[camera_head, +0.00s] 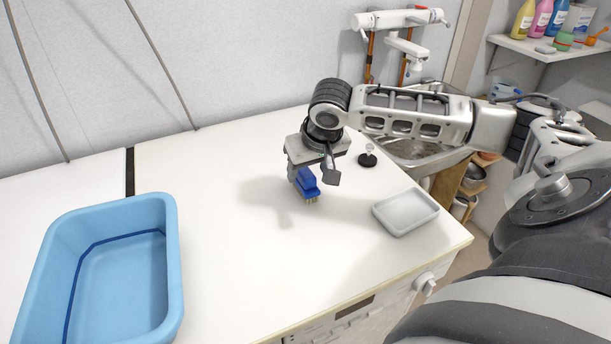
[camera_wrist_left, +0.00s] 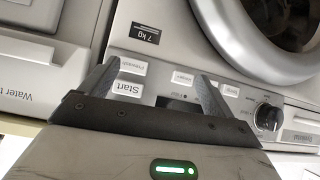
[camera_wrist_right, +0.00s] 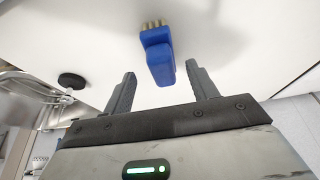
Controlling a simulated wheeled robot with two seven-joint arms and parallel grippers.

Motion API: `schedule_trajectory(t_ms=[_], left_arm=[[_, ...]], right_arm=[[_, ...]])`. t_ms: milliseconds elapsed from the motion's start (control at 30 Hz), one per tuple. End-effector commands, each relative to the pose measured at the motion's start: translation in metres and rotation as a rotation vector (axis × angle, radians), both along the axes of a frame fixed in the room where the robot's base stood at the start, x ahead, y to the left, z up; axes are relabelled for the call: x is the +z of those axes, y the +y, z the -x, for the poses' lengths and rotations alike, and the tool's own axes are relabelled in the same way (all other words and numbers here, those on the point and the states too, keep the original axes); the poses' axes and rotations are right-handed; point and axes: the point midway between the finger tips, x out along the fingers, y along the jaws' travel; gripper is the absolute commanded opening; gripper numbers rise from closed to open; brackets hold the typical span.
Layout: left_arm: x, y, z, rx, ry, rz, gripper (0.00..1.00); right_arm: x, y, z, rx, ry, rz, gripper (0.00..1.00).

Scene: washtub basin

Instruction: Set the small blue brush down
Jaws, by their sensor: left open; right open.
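The small blue brush (camera_head: 307,184) is under my right gripper (camera_head: 318,178) in the head view, bristles down over the white worktop. I cannot tell if its bristles touch the worktop. In the right wrist view the brush (camera_wrist_right: 158,56) lies just beyond and between the open fingertips of my right gripper (camera_wrist_right: 160,72), with a gap on each side. My left gripper (camera_wrist_left: 158,72) shows only in the left wrist view. It is open and empty in front of a washing machine's control panel.
A light blue tub (camera_head: 160,270) stands on the worktop (camera_head: 230,270) at the left. A white soap dish (camera_head: 405,212) is right of the brush, near the edge. A small black stopper (camera_head: 367,160) lies behind it. A metal sink (camera_head: 425,152) is at the back right.

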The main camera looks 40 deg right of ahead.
Motion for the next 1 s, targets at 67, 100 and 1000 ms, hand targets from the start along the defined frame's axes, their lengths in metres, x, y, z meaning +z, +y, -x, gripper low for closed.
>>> schedule_trajectory(t_ms=[67, 100, 1000], left_arm=[[0.003, 0.0, -0.002, 0.0, -0.006, -0.001, 0.89], [0.005, 0.0, -0.003, 0.0, -0.008, 0.0, 0.89], [0.002, 0.001, -0.002, 0.001, -0.004, -0.003, 0.89]], right_arm=[[-0.011, 0.001, -0.005, -0.001, 0.002, -0.002, 0.58], [-0.016, 0.001, -0.008, -0.001, 0.002, -0.002, 0.58], [-0.04, -0.002, -0.018, 0.0, 0.0, -0.001, 0.04]])
